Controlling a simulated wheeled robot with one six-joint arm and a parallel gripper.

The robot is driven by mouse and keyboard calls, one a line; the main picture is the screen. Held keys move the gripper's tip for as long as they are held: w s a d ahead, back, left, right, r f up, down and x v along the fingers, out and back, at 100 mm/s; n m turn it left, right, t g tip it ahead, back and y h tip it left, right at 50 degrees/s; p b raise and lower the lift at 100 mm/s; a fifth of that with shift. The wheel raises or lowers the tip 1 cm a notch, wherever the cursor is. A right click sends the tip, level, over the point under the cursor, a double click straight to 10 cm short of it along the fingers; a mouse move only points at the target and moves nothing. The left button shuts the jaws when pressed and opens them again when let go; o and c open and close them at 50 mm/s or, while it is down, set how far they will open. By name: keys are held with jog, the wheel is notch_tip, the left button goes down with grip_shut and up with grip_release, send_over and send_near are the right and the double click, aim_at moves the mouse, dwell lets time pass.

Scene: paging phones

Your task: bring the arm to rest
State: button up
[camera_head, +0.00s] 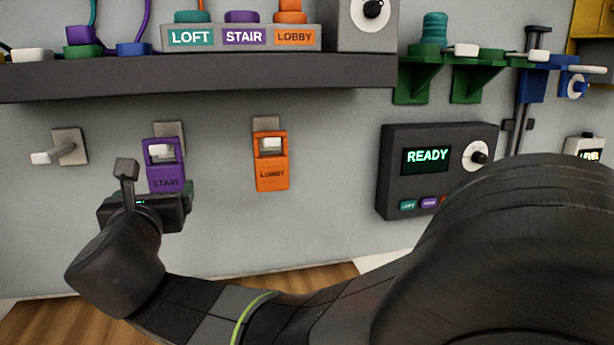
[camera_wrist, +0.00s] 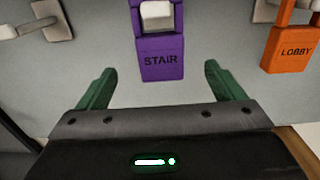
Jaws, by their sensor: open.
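My gripper (camera_wrist: 165,90) is open and empty in the wrist view, its two green fingers spread apart. In the head view my gripper's dark body stands in front of the wall, just below the purple STAIR handset. The purple STAIR handset (camera_head: 165,179) hangs on a wall hook; it also shows in the wrist view (camera_wrist: 159,60), ahead of and between the fingers, with a visible gap to them. My arm reaches in from the lower right of the head view, bent low before the wall.
An orange LOBBY handset (camera_head: 272,176) hangs to the right. A bare hook (camera_head: 62,148) is at the left. A dark panel reading READY (camera_head: 437,163) is on the wall. A grey shelf (camera_head: 200,80) runs above, carrying LOFT, STAIR and LOBBY labels. The wall below the LOBBY handset is clear.

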aim_at(163, 171)
jog(key=x, duration=0.9)
jog(key=shift+w, duration=0.4)
jog(key=shift+s, duration=0.1)
jog(key=shift+v, duration=6.75)
jog(key=x, duration=1.3)
jog(key=shift+w, duration=0.25)
jog(key=shift+a+r+p, duration=0.1)
jog(key=shift+r+p, duration=0.25)
jog(key=shift+p, duration=0.45)
jog(key=shift+s+r+p, duration=0.25)
jog(key=shift+p, duration=0.2)
jog(key=p+v, duration=0.2)
jog(key=v, duration=0.7)
jog(key=shift+s+r+p, duration=0.2)
jog(key=shift+r+p, duration=0.05)
jog(key=shift+p, duration=0.1)
